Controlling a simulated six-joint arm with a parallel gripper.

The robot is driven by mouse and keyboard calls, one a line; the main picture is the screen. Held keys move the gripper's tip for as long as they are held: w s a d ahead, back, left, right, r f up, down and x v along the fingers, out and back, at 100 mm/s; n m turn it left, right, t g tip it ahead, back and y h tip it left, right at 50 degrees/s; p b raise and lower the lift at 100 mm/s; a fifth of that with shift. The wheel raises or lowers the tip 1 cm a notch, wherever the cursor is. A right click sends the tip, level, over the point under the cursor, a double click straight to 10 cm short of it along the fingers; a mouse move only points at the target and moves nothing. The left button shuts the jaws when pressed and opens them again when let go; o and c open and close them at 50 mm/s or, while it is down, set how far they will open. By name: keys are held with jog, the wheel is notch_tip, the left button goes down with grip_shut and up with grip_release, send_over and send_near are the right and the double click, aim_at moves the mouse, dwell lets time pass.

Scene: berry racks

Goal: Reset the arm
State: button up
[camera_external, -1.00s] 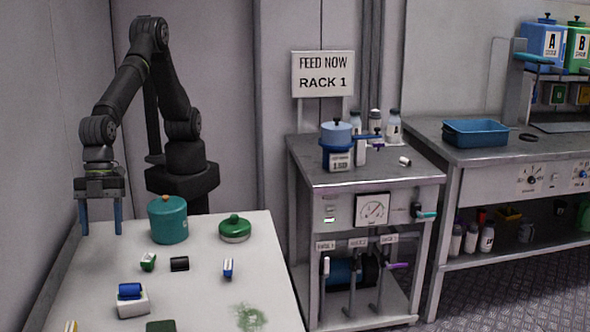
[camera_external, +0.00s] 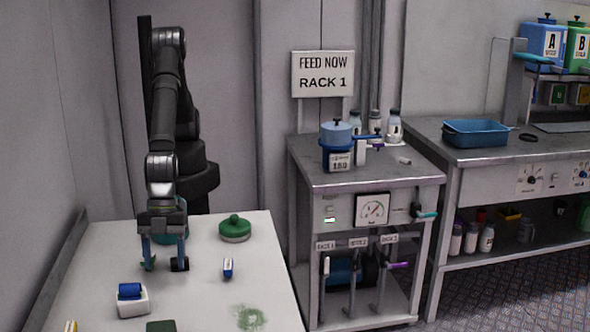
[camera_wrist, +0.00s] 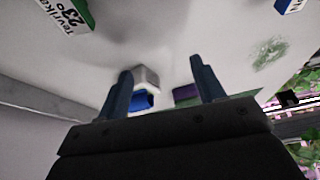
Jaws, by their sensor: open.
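My gripper (camera_external: 163,262) hangs low over the white table (camera_external: 205,300), its two blue fingers apart and pointing down. Its fingers also show in the wrist view (camera_wrist: 162,86), with nothing visible held between them. A teal canister (camera_external: 174,240) stands mostly hidden behind the gripper. A small green piece (camera_external: 149,263) shows by the left finger and a small black piece (camera_external: 180,265) by the right finger. I cannot tell whether the fingers touch them.
A white holder with a blue roller (camera_external: 131,299) sits in front. A green lid (camera_external: 235,228) and a blue-and-white piece (camera_external: 228,268) lie to the right. A bench with a gauge (camera_external: 373,210) stands beyond the table.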

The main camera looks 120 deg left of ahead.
jog(key=shift+w+a+f, duration=0.1)
jog(key=shift+w+f, duration=0.25)
jog(key=shift+f, duration=1.15)
